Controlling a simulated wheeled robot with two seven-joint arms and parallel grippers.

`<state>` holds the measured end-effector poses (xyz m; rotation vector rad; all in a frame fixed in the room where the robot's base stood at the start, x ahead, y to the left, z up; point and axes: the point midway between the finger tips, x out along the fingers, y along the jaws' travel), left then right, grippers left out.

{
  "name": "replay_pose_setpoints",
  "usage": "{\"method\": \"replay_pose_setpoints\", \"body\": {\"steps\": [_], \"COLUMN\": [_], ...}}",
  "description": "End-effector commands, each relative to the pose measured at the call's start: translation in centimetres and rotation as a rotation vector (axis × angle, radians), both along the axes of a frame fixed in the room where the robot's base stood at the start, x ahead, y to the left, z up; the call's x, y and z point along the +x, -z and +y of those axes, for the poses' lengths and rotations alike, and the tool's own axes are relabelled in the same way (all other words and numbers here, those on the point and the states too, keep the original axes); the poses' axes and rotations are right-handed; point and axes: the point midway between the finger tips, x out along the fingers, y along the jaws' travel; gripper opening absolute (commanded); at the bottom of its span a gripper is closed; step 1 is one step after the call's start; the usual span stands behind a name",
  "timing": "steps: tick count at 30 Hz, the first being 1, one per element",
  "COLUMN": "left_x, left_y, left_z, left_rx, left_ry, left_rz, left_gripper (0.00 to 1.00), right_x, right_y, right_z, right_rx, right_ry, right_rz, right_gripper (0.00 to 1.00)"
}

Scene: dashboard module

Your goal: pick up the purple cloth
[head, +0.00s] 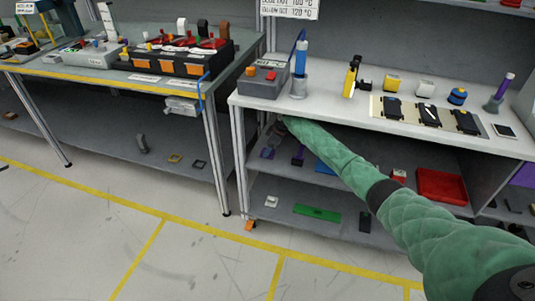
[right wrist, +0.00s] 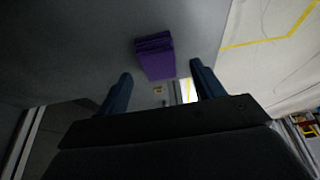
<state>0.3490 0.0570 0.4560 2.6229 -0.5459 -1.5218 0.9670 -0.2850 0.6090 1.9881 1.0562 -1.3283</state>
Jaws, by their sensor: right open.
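The purple cloth (right wrist: 155,57) shows in the right wrist view as a small folded stack on a grey surface, just beyond my fingertips. My right gripper (right wrist: 160,76) is open, with one dark blue finger on each side of the view and nothing between them. The cloth appears ahead of the fingers, apart from them. In the head view my green-sleeved right arm reaches under the right bench's top, and its gripper is mostly hidden there. Small purple things (head: 268,153) lie on the shelf near it; I cannot tell which is the cloth. My left gripper is not in view.
The bench top (head: 340,107) overhangs the middle shelf, with a leg (head: 240,165) at its left end. A red tray (head: 441,187) stands right on that shelf. A green board (head: 317,212) lies on the lower shelf. The floor in front is clear.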

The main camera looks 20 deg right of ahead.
Motion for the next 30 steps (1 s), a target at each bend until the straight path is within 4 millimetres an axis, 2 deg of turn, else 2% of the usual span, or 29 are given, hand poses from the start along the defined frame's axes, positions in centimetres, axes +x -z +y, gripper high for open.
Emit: {"method": "replay_pose_setpoints", "body": {"steps": [1,4,13,18,20,21,30], "left_x": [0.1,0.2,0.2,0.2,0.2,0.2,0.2], "left_y": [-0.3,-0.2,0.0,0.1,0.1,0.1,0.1], "left_z": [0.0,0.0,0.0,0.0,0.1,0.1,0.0], "left_rx": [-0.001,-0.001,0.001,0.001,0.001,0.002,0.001], "left_ry": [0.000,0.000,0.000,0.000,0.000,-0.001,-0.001], "left_rz": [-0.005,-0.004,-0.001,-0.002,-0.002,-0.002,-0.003], "left_gripper": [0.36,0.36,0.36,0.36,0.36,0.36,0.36], "right_x": [0.1,0.2,0.3,0.3,0.3,0.3,0.3], "right_y": [0.8,1.5,1.8,1.8,1.8,1.8,1.5], "right_z": [0.1,0.3,0.4,0.4,0.4,0.4,0.4], "right_rx": [-0.001,-0.001,-0.001,-0.001,-0.001,-0.001,-0.001], "right_ry": [0.001,0.001,0.000,0.001,0.001,0.001,0.000], "right_rz": [0.003,0.002,0.000,0.000,0.001,0.001,0.000], "right_gripper": [0.67,0.67,0.67,0.34,0.22,0.19,0.19]}}
